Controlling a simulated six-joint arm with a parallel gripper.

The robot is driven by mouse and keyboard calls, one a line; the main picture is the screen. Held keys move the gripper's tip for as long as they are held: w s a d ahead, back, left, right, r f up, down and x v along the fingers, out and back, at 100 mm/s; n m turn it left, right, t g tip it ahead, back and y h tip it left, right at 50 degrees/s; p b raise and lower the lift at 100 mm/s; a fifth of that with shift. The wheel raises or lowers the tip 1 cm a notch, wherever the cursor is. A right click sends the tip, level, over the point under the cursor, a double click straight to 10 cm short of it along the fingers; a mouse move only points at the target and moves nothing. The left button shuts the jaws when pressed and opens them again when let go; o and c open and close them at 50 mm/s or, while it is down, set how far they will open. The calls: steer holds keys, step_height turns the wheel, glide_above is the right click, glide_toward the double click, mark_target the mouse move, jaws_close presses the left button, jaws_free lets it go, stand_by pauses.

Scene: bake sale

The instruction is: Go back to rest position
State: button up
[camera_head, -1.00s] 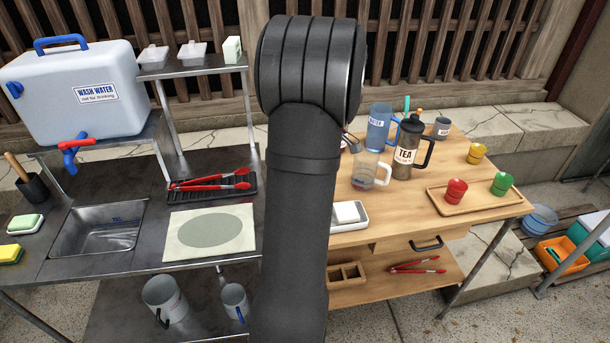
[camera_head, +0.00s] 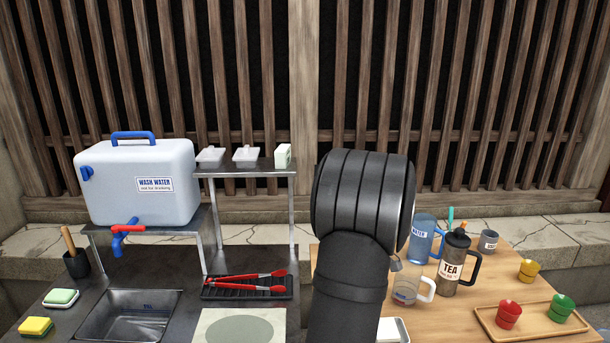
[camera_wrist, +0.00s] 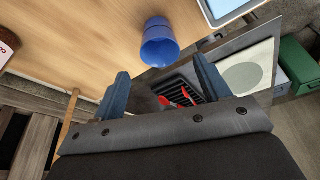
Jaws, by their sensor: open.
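My gripper (camera_wrist: 160,85) shows in the wrist view, its two blue-grey fingers spread wide apart with nothing held between them. A blue cup (camera_wrist: 158,45) stands beyond the fingertips on a wooden surface (camera_wrist: 85,40), apart from both fingers. In the head view my dark arm rises in the middle and hides part of the wooden table (camera_head: 500,262).
Red-handled tongs (camera_head: 245,287) lie on a black rack beside the sink (camera_head: 130,315). The wash water tank (camera_head: 135,182) stands at left. A water jug (camera_head: 424,240), tea press (camera_head: 455,265) and wooden tray (camera_head: 490,325) with red and green cups are close right of my arm.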

steer(key=x, duration=0.8)
steer(key=shift+r, duration=2.05)
steer(key=shift+f, duration=0.1)
